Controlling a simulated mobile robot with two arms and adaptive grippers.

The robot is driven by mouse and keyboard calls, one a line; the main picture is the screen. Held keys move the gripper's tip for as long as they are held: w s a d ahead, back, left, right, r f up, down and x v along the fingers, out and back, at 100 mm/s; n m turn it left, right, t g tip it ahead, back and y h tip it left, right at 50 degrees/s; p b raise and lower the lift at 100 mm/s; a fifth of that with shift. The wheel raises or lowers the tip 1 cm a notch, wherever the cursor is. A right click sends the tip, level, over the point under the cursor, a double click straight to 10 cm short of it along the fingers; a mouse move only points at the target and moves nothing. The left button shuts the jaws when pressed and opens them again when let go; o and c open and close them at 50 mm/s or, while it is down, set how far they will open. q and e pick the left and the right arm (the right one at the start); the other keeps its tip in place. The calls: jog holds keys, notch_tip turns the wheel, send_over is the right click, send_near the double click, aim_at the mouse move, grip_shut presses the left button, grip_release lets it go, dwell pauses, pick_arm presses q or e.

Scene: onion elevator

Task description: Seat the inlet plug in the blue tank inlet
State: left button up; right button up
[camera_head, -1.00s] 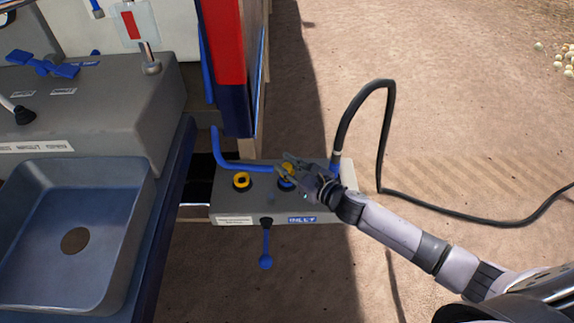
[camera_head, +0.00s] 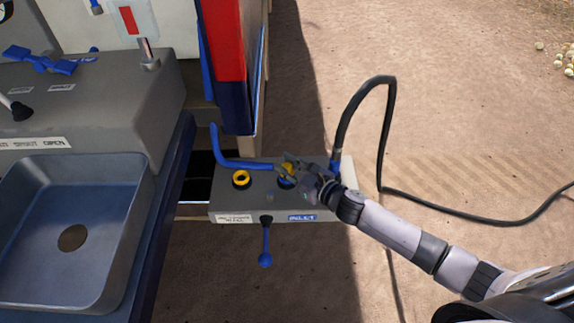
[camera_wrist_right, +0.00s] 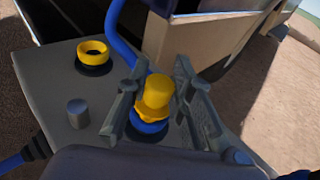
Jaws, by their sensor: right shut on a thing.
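The yellow inlet plug (camera_wrist_right: 156,96) stands upright between the two fingers of my right gripper (camera_wrist_right: 157,98), which is shut on it. It sits directly over the blue tank inlet (camera_wrist_right: 148,128), a blue ring on the grey box. Its lower end is at the ring; how deep it goes in I cannot tell. In the head view my right gripper (camera_head: 288,170) comes in from the right and partly covers the plug and the blue inlet (camera_head: 286,182). The box front carries a blue INLET label (camera_head: 301,218). My left gripper is not in view.
A second, yellow-ringed opening (camera_head: 241,179) lies left of the inlet. A blue pipe (camera_head: 240,163) runs behind, and a black hose (camera_head: 385,130) rises at the box's right. A blue-handled lever (camera_head: 265,245) hangs in front. A sink (camera_head: 60,240) stands left; open ground lies right.

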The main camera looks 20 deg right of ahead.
jog(key=shift+f+b, duration=0.3)
jog(key=shift+f, duration=0.1)
jog(key=o, duration=1)
jog(key=shift+o, duration=0.2)
